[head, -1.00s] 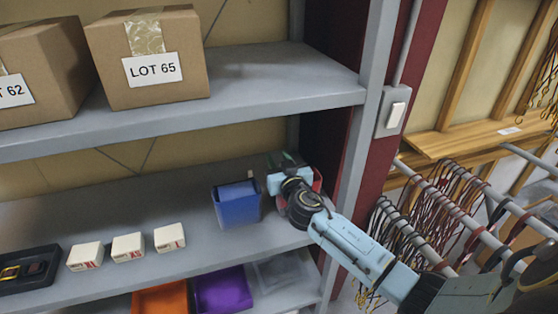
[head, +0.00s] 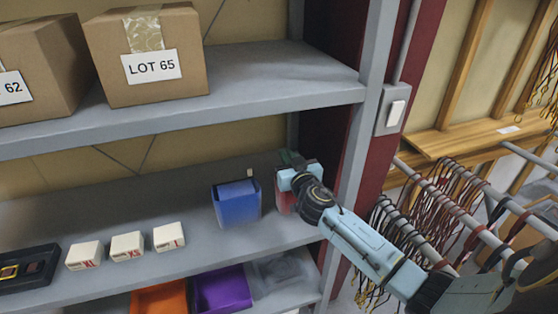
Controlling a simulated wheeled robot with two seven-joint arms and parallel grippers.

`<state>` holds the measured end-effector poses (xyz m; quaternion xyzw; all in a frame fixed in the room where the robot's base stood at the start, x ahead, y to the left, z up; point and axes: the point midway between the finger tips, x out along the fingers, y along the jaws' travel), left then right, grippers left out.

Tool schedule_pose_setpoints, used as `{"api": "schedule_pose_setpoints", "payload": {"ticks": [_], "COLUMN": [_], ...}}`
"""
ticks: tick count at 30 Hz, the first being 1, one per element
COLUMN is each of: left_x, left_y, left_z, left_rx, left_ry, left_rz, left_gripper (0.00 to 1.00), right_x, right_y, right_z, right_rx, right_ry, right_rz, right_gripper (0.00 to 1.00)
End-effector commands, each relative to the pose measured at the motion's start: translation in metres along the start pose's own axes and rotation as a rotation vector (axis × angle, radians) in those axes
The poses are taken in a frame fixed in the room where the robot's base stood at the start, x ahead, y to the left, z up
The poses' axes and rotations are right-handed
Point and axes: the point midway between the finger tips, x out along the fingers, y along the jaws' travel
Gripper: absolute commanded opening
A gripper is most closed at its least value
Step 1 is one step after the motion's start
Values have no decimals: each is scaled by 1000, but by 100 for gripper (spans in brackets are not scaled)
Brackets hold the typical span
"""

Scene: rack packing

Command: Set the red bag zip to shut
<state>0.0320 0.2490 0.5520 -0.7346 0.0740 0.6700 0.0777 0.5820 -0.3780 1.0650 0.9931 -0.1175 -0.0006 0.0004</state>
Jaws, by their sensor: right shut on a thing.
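The red bag (head: 284,200) stands on the middle shelf near its right end, just right of the blue bag (head: 237,204). Only part of its red side shows, because my right gripper and wrist cover much of it. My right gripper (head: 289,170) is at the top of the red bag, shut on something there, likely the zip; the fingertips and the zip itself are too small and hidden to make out. The blue bag has a small pale tab at its top right. My left gripper is not in view.
Three small white boxes (head: 127,246) and a black tray (head: 24,268) sit on the middle shelf to the left. Cardboard boxes (head: 150,60) stand on the upper shelf (head: 240,92). Orange and purple bins (head: 222,290) are below.

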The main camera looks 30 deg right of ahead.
Motion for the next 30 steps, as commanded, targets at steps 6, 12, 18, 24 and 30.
{"api": "schedule_pose_setpoints", "payload": {"ticks": [6, 12, 18, 24, 30], "left_x": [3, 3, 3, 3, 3], "left_y": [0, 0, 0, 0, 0], "left_z": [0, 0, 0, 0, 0], "left_rx": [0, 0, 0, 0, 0], "left_ry": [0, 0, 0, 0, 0], "left_rz": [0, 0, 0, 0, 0], "left_gripper": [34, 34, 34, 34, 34], "right_x": [-1, -1, -1, 0, -10], "right_y": [17, 16, 16, 16, 16], "right_z": [1, 0, 0, 0, 1], "right_rx": [0, 0, 0, 0, 2], "right_ry": [1, 0, 1, 1, 1], "right_rz": [0, 0, 0, 0, -1], "right_gripper": [0, 0, 33, 33, 33]}}
